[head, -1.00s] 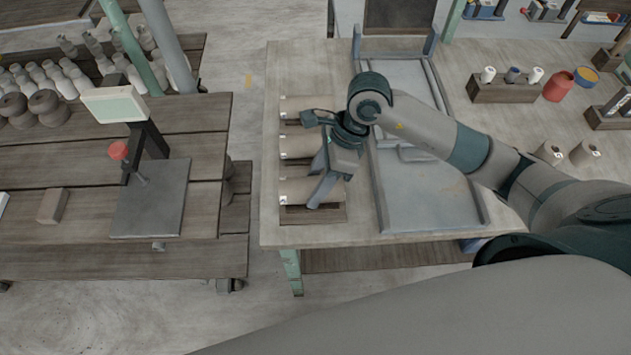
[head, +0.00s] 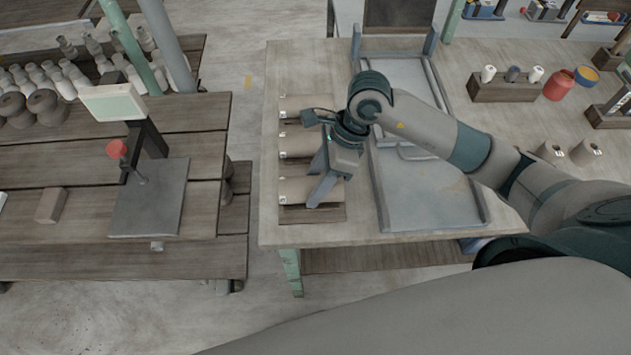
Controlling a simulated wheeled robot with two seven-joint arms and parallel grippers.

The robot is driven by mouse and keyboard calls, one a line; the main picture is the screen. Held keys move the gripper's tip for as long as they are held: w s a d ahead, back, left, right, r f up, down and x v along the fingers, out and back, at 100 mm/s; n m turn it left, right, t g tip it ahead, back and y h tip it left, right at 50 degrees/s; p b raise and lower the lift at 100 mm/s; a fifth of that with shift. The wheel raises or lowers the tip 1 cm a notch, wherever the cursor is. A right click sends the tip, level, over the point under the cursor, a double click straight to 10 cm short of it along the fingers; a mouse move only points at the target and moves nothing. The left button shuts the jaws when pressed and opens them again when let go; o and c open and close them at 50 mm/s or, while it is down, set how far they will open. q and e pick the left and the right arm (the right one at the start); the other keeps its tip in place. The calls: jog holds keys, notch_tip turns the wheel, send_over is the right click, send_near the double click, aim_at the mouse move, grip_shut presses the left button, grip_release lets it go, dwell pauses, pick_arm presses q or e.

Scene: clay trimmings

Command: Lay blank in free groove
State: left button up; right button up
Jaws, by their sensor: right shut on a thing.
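The wooden rack (head: 328,214) lies on the left part of the table, with three brownish clay blanks lying across it. The far blank (head: 299,106) and the middle blank (head: 296,146) lie in their grooves, partly behind my arm and gripper. The front blank (head: 297,190) lies at the rack's near end, with a small white mark at its left end. My right gripper (head: 316,186) points down over the rack and is shut on the front blank. The blank looks level and low in the groove; I cannot tell whether it touches the bottom. My left gripper is not in view.
A grey metal tray-like board (head: 425,200) lies right of the rack, under my right arm. A holder with small cylinders (head: 505,92) and a red jar (head: 558,85) stand further right. A bench with a scale (head: 150,205) stands left, across a floor gap.

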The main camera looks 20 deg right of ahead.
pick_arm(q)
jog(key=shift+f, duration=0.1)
pick_arm(e)
jog(key=shift+s+f, duration=0.25)
jog(key=shift+f, duration=0.1)
jog(key=o, duration=1.6)
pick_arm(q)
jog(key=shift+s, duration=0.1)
pick_arm(e)
jog(key=shift+s, duration=0.2)
jog(key=shift+d+f, duration=0.1)
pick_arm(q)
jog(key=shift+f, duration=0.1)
pick_arm(e)
jog(key=shift+w, duration=0.1)
